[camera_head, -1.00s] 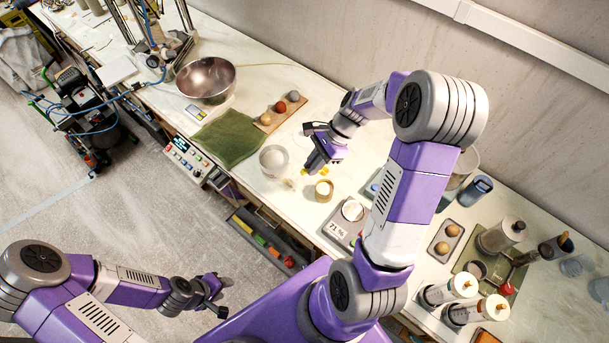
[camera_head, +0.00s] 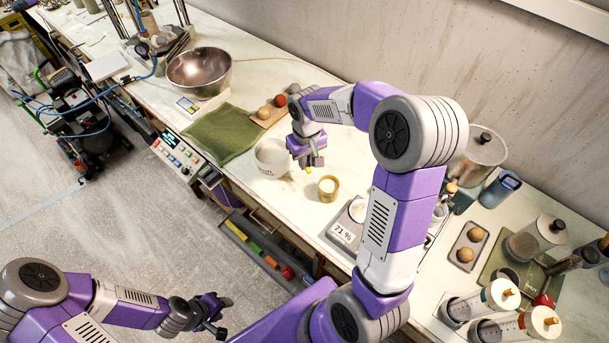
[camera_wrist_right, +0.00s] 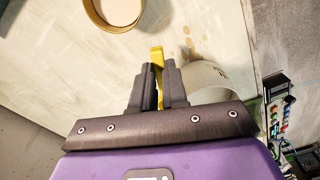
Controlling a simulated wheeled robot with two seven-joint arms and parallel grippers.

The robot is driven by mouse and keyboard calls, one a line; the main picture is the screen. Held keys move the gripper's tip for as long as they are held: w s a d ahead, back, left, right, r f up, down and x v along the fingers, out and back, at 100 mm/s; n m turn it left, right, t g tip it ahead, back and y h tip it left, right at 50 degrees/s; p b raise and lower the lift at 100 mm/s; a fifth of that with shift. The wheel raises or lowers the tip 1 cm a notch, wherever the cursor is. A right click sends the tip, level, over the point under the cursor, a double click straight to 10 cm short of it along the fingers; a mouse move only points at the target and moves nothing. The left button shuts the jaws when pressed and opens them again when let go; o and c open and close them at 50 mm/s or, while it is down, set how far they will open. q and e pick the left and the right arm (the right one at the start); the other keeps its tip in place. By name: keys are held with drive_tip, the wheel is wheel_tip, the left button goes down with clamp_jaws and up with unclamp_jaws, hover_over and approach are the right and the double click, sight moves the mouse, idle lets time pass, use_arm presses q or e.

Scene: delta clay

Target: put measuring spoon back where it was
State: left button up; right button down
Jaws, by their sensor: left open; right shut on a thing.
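The measuring spoon appears as a yellow strip (camera_wrist_right: 157,56) between the fingers of my right gripper (camera_wrist_right: 158,88); most of it is hidden. In the head view only a small yellow bit (camera_head: 309,170) shows below the right gripper (camera_head: 312,160). This gripper is shut on the spoon and is held over the worktop, between a white tub (camera_head: 270,160) and a small tan-rimmed cup (camera_head: 328,188) with pale contents. My left gripper (camera_head: 219,314) is open and empty, low at the left, away from the worktop.
Brown spots (camera_wrist_right: 188,42) mark the worktop near the tub. A green cloth (camera_head: 221,134), a metal bowl (camera_head: 199,72) and a board with balls (camera_head: 267,119) lie to the left. Canisters and syringes crowd the right.

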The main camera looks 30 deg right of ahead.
drive_tip(key=shift+f+b, duration=0.45)
drive_tip(key=shift+f, duration=2.8)
drive_tip(key=shift+f, duration=0.1)
drive_tip(key=c, duration=1.6)
unclamp_jaws()
drive_tip(key=shift+f, duration=0.1)
drive_tip(key=o, duration=0.5)
drive_tip(key=shift+c, duration=0.2)
drive_tip(key=shift+r, duration=0.2)
drive_tip(key=r+p, duration=0.2)
drive_tip(key=r, duration=1)
drive_tip(key=shift+s, duration=0.2)
